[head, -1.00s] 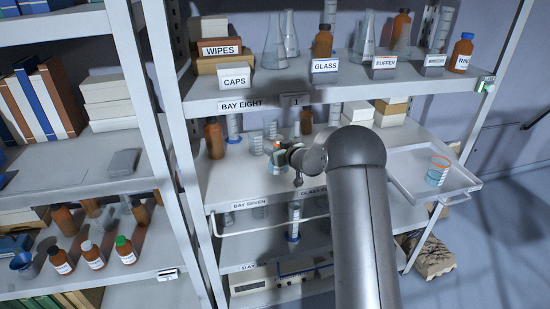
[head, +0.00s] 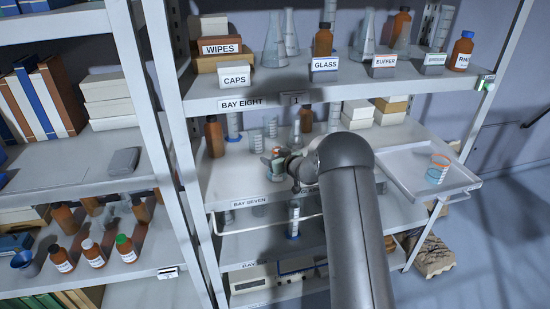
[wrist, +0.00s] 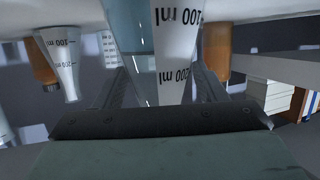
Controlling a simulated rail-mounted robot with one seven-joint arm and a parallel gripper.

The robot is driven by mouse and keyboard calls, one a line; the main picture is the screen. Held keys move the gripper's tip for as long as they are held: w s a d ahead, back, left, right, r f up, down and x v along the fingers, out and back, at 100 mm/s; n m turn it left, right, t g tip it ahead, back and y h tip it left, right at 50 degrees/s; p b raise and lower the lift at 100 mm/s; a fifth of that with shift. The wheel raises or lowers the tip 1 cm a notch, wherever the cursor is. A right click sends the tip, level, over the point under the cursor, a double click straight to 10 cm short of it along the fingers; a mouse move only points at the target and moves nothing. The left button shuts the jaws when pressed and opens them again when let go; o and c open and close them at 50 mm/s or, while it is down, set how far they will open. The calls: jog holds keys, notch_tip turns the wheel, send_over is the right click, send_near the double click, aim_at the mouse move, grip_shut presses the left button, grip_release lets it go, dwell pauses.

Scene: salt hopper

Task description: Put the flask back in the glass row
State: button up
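The flask (head: 276,175) shows small in the head view at my gripper (head: 277,160), over the middle shelf. It has bluish liquid low in it. The wrist view is upside down: there the flask (wrist: 130,30) fills the middle, with a white scale, between the two fingers of my gripper (wrist: 165,80). My gripper appears shut on it; the finger contact is partly hidden. Other glassware (head: 256,141) stands behind on the same shelf, and another flask (wrist: 62,60) shows at left in the wrist view. I cannot tell if the held flask touches the shelf.
A brown bottle (head: 214,136) stands left on the middle shelf, another (head: 306,118) behind my gripper. White boxes (head: 358,113) are to the right. The upper shelf (head: 215,103) overhangs. A tray (head: 400,175) at right holds an orange-rimmed beaker (head: 438,168).

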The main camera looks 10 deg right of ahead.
jog(key=shift+r+p, duration=0.3)
jog(key=shift+r, duration=0.05)
jog(key=s+d+r+m+g+h+b, duration=0.1)
jog(key=s+d+r+h, duration=0.15)
jog(key=s, duration=0.65)
jog(key=s+d+r+m+g+h+b, duration=0.1)
jog(key=s+d+r+g+h, duration=0.15)
jog(key=s, duration=0.55)
jog(key=s+d+r+m+g+h+b, duration=0.1)
jog(key=s+r+h, duration=0.15)
jog(key=s, duration=0.65)
jog(key=s+a+f+g+y, duration=0.1)
jog(key=s+a+g, duration=0.2)
jog(key=s, duration=1.1)
jog(key=s+a+m+g+y, duration=0.1)
jog(key=s+a+g, duration=0.2)
jog(key=s, duration=1.2)
jog(key=shift+f+g, duration=0.4)
jog(key=shift+g, duration=0.75)
jog(key=shift+w, duration=0.1)
